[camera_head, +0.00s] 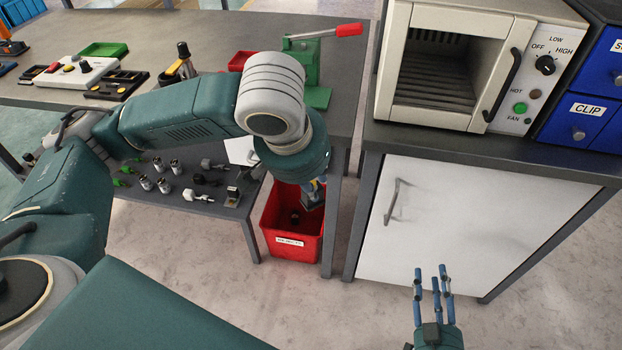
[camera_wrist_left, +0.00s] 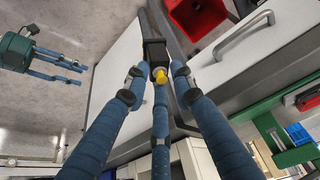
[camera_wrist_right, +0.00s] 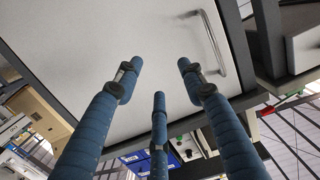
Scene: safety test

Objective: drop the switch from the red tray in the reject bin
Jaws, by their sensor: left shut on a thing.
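My left gripper (camera_head: 314,190) is shut on the switch (camera_wrist_left: 154,50), a small dark block with a yellow part, also seen in the head view (camera_head: 311,201). It hangs near the right side of the red reject bin (camera_head: 291,246), at about rim height; I cannot tell whether it is inside the rim. The bin stands on the floor, a dark thing inside, and also shows in the left wrist view (camera_wrist_left: 198,14). The red tray (camera_head: 238,60) is on the bench, partly hidden by my left arm. My right gripper (camera_head: 433,285) is open and empty before the white cabinet.
A green press (camera_head: 305,60) with a red handle stands on the bench (camera_head: 215,28), and a green tray (camera_head: 104,49) lies further left. Several small parts lie on the lower shelf (camera_head: 150,198) left of the bin. The white cabinet (camera_head: 470,225) with an oven stands right.

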